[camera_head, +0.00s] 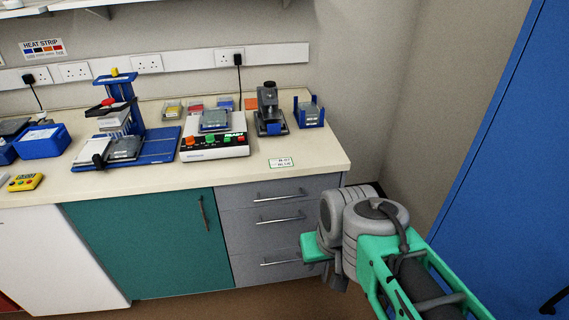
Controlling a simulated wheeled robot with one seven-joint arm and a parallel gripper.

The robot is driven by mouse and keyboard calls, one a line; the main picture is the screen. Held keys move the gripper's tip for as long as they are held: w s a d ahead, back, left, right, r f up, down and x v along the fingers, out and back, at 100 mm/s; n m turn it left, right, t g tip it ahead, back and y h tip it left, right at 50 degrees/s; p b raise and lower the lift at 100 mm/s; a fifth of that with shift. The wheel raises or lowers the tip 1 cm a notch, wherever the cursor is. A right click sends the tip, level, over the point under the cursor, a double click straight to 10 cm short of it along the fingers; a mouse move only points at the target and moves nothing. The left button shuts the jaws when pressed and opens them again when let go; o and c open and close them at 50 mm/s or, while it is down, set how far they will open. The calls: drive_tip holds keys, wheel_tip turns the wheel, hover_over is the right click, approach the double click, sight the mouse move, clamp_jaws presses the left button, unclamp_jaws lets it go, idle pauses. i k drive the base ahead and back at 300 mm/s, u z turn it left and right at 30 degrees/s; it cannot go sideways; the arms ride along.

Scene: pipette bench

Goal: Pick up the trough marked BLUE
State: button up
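Several small, shallow coloured pieces stand in a row at the back of the bench, below the sockets. One with a blue face (226,103) is right of a red one (196,104) and left of a flat orange one (251,103). It may be the trough marked BLUE, but no writing on it is legible. My arm is at the lower right, in front of the grey drawers and below the bench top, well away from that row. I cannot make out any gripper fingers. Nothing on the bench is touched by my arm.
A white device with a READY display (215,146) stands in front of the row. A blue stand (127,130) is to its left, a dark press (269,110) and a blue rack (309,111) to its right. The front right bench corner (325,163) is clear. A blue cabinet (500,150) is at right.

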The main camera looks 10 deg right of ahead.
sight(226, 101)
drive_tip(key=z, duration=0.15)
drive_tip(key=k, duration=0.4)
drive_tip(key=u, duration=1.25)
drive_tip(key=i, duration=1.85)
drive_tip(key=z, duration=0.65)
drive_tip(key=i, duration=0.4)
drive_tip(key=z, duration=0.45)
